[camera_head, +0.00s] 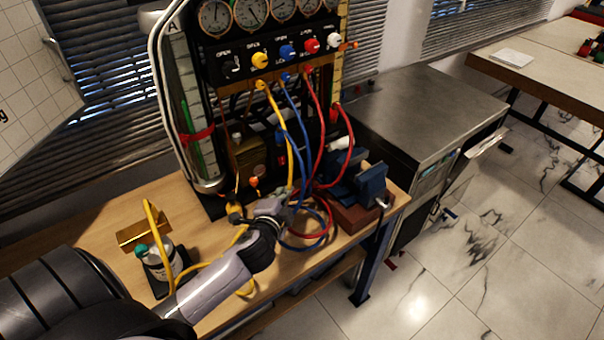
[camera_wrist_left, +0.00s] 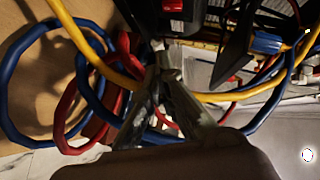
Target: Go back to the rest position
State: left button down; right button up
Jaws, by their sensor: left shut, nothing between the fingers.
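My left arm comes in from the lower left in the head view, and its gripper (camera_head: 285,198) is over the wooden table (camera_head: 100,222), close to the hoses in front of the gauge rig (camera_head: 275,50). In the left wrist view the gripper's fingers (camera_wrist_left: 163,75) are together with nothing between them. A yellow hose (camera_wrist_left: 85,38), blue hose (camera_wrist_left: 12,95) and red hose (camera_wrist_left: 68,105) loop around and behind the fingers. I cannot tell whether any hose touches them. My right gripper is not in view.
A blue vise (camera_head: 370,185) on a reddish-brown block stands at the table's right end. A bottle (camera_head: 163,260) stands near my left forearm. A metal cabinet (camera_head: 425,110) is right of the rig. Tiled floor (camera_head: 480,260) is clear at the right.

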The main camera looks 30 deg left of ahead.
pick_arm(q)
jog(key=s+d+f+n+g+h, duration=0.25)
jog(key=s+d+n+g, duration=0.35)
jog(key=s, duration=0.7)
jog(key=s+d+f+n+g+h, duration=0.2)
jog(key=s+d+f+g, duration=0.15)
jog(key=s+d, duration=0.75)
jog(key=s+a+f+g+b, duration=0.1)
jog(key=s+f, duration=0.1)
jog(key=f, duration=1.2)
jog(key=s+a+f+g+b, duration=0.1)
jog(key=a+f, duration=0.1)
jog(key=f, duration=1.3)
jog(key=s+a+f+g, duration=0.1)
jog(key=s+a+f, duration=0.1)
jog(key=s+f, duration=1.3)
jog(key=shift+s+a+f, duration=0.2)
jog(key=shift+s+a, duration=0.1)
jog(key=shift+s, duration=0.45)
